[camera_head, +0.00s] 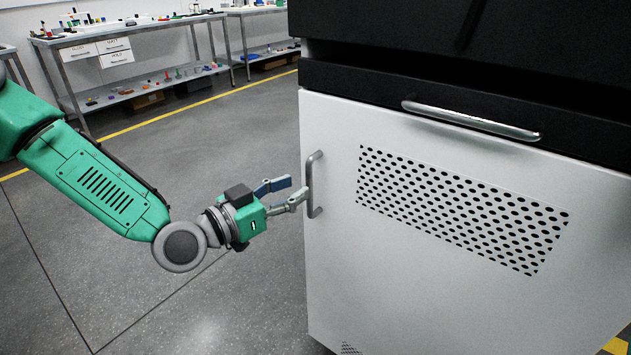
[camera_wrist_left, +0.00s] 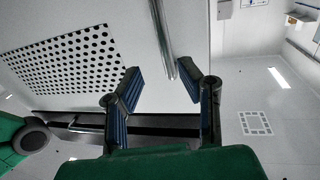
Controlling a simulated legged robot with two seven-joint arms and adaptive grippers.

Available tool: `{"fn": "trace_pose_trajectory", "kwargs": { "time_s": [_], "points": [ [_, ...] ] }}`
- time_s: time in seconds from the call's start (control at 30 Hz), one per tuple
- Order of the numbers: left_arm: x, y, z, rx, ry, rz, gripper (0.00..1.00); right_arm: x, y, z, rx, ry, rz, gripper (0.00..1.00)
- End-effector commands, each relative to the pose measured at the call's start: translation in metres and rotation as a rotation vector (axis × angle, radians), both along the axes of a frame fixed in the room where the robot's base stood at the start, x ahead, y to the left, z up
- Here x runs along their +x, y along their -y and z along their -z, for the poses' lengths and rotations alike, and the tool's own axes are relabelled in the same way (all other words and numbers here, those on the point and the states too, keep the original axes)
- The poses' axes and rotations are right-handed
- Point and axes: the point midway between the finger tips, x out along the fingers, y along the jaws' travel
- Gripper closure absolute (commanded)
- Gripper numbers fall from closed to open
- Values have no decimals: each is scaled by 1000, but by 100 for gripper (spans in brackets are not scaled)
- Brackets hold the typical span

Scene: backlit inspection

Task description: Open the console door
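The console door (camera_head: 400,250) is a white panel with a perforated grille, and it looks closed. Its vertical metal handle (camera_head: 313,185) is at the door's left edge. In the left wrist view the handle (camera_wrist_left: 161,40) runs down from the top, just beyond the fingertips. My left gripper (camera_head: 297,190) is at the handle's left side. In the left wrist view the gripper (camera_wrist_left: 160,78) has its fingers apart, with the handle's line between the tips. I cannot tell whether a finger touches the handle. My right gripper is not in view.
A black drawer with a horizontal metal handle (camera_head: 472,121) sits above the door. A metal workbench (camera_head: 130,30) with small items stands at the back left. The grey floor (camera_head: 200,310) left of the console is clear, with yellow tape lines.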

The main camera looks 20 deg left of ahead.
Motion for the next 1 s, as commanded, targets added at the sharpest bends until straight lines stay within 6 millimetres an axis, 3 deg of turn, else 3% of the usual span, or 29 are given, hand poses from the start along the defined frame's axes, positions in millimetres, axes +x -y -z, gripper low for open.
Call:
{"fn": "trace_pose_trajectory", "kwargs": {
  "time_s": [0.1, 0.3, 0.73, 0.83, 1.0],
  "points": [
    [21, 10, 3, -1, 2, -1, 68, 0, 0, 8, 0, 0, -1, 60],
    [44, 24, 2, -1, -1, -2, 68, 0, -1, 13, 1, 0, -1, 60],
    [52, 31, 0, 0, -1, -2, 68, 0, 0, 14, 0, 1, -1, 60],
    [52, 30, 0, -2, -1, -2, 100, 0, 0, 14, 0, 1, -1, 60],
    [51, 30, 1, -1, -2, -1, 100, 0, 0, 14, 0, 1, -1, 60]
  ]
}}
